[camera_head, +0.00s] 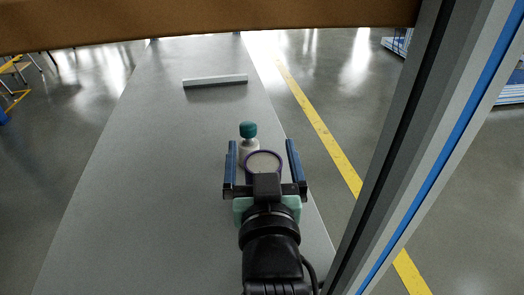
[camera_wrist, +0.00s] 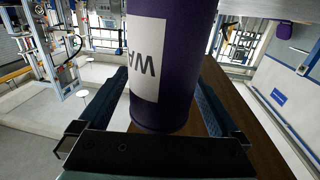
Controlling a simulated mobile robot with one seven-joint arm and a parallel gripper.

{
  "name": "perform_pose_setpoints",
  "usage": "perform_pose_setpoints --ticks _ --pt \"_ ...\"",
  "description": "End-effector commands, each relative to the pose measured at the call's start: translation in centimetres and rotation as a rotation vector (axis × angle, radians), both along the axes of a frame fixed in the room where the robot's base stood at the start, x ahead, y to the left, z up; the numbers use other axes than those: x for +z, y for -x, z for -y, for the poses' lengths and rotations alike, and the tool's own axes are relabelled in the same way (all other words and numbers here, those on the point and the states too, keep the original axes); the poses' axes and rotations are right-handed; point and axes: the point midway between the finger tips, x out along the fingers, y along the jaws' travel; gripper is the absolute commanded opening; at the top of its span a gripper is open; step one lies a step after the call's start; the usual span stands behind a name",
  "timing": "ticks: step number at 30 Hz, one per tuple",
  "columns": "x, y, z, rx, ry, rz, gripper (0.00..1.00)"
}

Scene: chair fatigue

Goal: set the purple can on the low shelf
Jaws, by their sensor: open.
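The purple can (camera_head: 263,161) stands between the two blue fingers of my gripper (camera_head: 262,145), its round pale top with a purple rim showing in the head view. In the wrist view the purple can (camera_wrist: 185,50) fills the middle, with a white label with dark letters. My gripper (camera_wrist: 166,80) is open, and the head view shows a gap between the can and each finger. The can's base is hidden in the head view. A long grey surface (camera_head: 130,170) lies under the gripper; I cannot tell whether it is the low shelf.
A white bottle with a teal cap (camera_head: 249,131) stands close behind the can, by the left finger. A pale bar (camera_head: 215,81) lies farther back. A brown board (camera_head: 200,24) crosses the top, and a grey post (camera_head: 420,140) rises at right. The grey surface's left side is clear.

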Motion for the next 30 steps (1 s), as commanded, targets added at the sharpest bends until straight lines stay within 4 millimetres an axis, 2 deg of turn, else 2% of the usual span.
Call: perform_pose_setpoints --ticks 5,8,19,30 --pt "0.4 0.1 0.0 0.000 0.000 0.000 0.99" --pt "0.3 1.0 0.1 -0.001 0.002 -0.002 0.99" --pt "0.4 6.4 0.4 0.000 0.002 -0.005 0.99" --pt "0.7 10.2 0.7 0.000 0.002 -0.006 0.99"
